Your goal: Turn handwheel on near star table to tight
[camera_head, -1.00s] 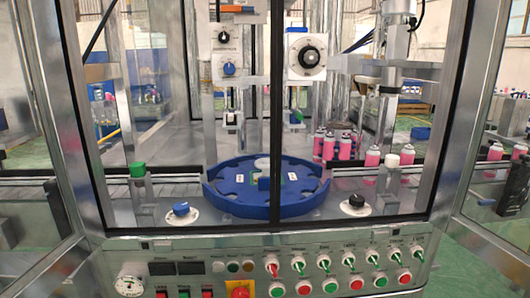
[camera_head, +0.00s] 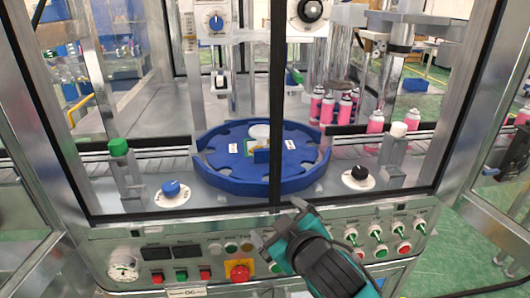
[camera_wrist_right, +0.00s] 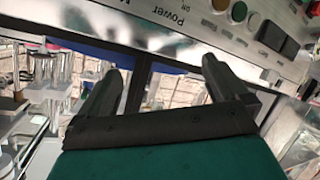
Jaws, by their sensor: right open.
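The blue star table (camera_head: 215,180) is a round notched disc behind the black door frame bar, which hides part of it. A small blue block and a white round piece sit at its middle. In front of it, a blue knob (camera_head: 171,188) on a white dial is at the left and a black knob (camera_head: 359,173) on a white dial is at the right. I cannot tell which of these is the handwheel. My right gripper (camera_head: 278,222) is open and empty, in front of the control panel's upper edge. Its spread fingers show in the right wrist view (camera_wrist_right: 160,78). My left gripper is not in view.
The control panel (camera_head: 130,247) has buttons, switches and a red emergency stop (camera_head: 239,271) beside my right gripper. Pink cans (camera_head: 345,108) stand at the right of the star table. The upright door frame bar (camera_head: 277,100) crosses the middle.

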